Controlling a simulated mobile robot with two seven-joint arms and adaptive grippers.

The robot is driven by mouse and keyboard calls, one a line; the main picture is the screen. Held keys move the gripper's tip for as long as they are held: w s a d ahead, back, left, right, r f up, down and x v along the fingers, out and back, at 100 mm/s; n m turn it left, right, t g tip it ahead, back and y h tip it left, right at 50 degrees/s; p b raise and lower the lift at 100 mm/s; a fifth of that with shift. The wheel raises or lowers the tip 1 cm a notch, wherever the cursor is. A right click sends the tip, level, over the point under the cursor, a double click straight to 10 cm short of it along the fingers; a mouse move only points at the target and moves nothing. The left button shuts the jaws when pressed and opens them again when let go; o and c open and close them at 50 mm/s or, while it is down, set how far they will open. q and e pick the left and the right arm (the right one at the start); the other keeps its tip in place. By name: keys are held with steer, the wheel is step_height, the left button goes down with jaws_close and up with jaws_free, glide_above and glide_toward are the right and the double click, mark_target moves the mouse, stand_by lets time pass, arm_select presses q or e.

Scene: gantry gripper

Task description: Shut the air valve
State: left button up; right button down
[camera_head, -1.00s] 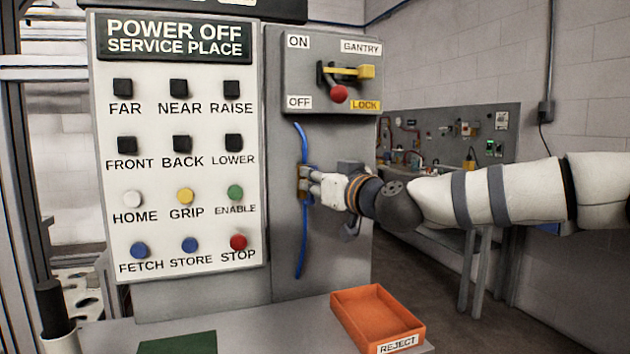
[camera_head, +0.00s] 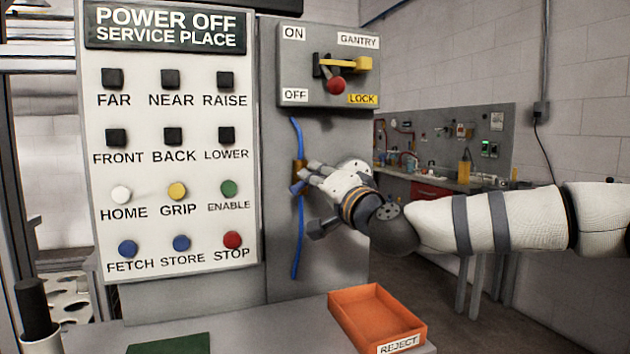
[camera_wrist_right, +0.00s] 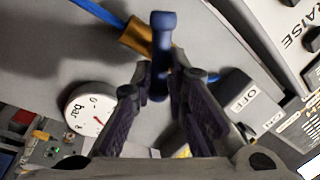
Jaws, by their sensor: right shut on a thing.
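The air valve has a small brass body (camera_head: 299,170) on a blue hose (camera_head: 297,245) that runs down the grey panel. Its blue handle (camera_head: 298,187) slants across the hose line. In the right wrist view the handle (camera_wrist_right: 161,55) stands between my fingertips, with the brass body (camera_wrist_right: 136,36) beside it. My right gripper (camera_head: 309,178) is shut on the handle; it also shows in the right wrist view (camera_wrist_right: 160,82). The fingers hide part of the handle in the head view. My left gripper is not in view.
A round bar gauge (camera_wrist_right: 90,108) sits near the fingers. Above is the gantry switch (camera_head: 335,84) with its red knob and yellow lock. The button board (camera_head: 178,235) is at left. An orange reject tray (camera_head: 376,318) stands below on the bench.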

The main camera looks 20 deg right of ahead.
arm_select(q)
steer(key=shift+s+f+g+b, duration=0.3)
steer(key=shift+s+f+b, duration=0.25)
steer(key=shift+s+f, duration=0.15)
arm_select(e)
steer(key=shift+f+m+t+h, duration=0.2)
steer(key=shift+m+h, duration=0.35)
steer(key=shift+m, duration=1.55)
steer(key=shift+f+m+t+h, duration=0.15)
steer(key=shift+m+h, duration=0.4)
steer(key=shift+m, duration=1.55)
steer(key=shift+f, duration=0.1)
steer(key=c, duration=1.6)
jaws_free()
steer(key=v, duration=1.2)
